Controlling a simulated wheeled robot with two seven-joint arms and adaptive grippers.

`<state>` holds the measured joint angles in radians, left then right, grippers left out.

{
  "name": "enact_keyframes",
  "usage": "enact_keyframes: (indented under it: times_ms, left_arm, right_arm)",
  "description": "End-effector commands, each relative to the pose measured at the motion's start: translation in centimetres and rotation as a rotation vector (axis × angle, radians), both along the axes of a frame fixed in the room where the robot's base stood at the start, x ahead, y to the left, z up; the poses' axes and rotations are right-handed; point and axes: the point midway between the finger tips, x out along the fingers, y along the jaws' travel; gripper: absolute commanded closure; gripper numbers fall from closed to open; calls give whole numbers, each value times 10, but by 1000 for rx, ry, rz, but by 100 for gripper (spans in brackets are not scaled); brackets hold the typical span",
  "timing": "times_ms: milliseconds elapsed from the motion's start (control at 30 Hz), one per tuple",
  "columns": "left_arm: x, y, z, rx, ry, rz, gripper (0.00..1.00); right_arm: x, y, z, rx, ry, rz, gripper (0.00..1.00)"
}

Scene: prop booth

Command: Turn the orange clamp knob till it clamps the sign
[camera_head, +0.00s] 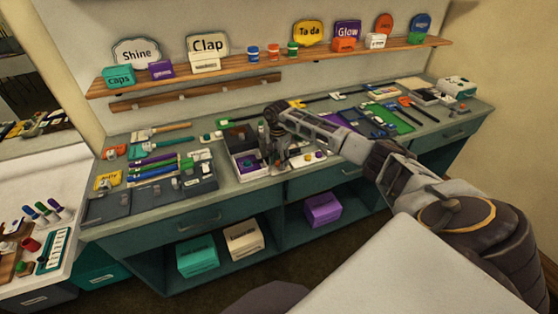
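My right arm reaches in from the right over the workbench (233,194). Its gripper (281,163) points down at the middle of the bench, beside a white tray (240,170) with a purple thing in it. The fingers are small and dark here, and I cannot tell whether they are open or shut. I cannot make out the orange clamp knob for sure; the gripper and arm hide part of the bench. A yellow sign (107,181) lies at the bench's left end; I cannot tell whether a clamp holds it. My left gripper is not in view.
Tools and a dark tray (108,206) crowd the bench's left side. A green mat (397,119) and a white box (456,88) are at the right. Signs and small boxes line the wall shelf (225,70). Boxes, one purple (322,210), stand below.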

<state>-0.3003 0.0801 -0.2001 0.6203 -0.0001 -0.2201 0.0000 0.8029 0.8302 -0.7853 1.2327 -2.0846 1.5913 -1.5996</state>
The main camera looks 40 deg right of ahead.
Motion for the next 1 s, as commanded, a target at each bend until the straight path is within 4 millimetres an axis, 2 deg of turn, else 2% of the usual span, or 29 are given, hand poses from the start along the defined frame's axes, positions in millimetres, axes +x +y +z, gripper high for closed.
enact_keyframes:
  times_ms: [100, 300, 367, 667, 1000]
  left_arm:
    - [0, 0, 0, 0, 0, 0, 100]
    - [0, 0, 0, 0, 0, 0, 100]
    - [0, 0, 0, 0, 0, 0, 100]
    - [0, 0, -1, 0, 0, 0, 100]
    - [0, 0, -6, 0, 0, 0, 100]
  right_arm:
    - [0, 0, 0, 0, 0, 0, 64]
    - [0, 0, 0, 0, 0, 0, 90]
    - [0, 0, 0, 0, 0, 0, 95]
    - [0, 0, 1, -1, -1, -20, 95]
    - [1, -1, 1, -1, -1, -147, 95]
